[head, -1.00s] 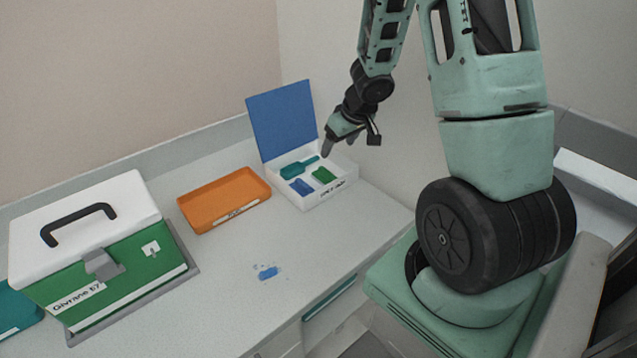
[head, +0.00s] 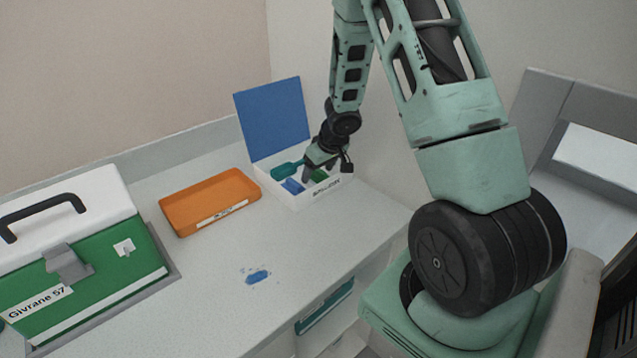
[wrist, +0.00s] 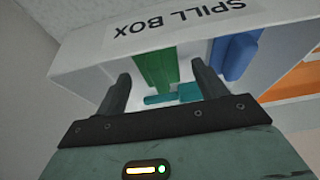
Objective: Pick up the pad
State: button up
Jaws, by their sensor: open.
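An open white spill box (head: 322,197) stands at the back of the counter with its blue lid (head: 272,118) raised. A green pad-like block (head: 320,176) and a blue block (head: 292,187) lie in it, beside a teal scoop (head: 286,170). My gripper (head: 317,174) is open and low at the box, partly hiding the green block. In the wrist view, the green block (wrist: 155,68) shows between my two fingers, further off than the fingertips. The blue block (wrist: 236,55) is right of the right finger. I cannot tell whether the fingers touch anything.
A blue spill (head: 257,277) lies on the counter near its front edge. An orange tray (head: 210,201) is left of the box. A green case with a white lid (head: 85,262) stands at far left.

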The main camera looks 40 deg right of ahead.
jog(key=shift+w+f, duration=0.1)
jog(key=shift+f, duration=0.05)
jog(key=shift+c, duration=0.3)
jog(key=c, duration=1)
notch_tip(320, 180, up, 10)
jog(key=p, duration=0.8)
jog(key=shift+o, duration=0.4)
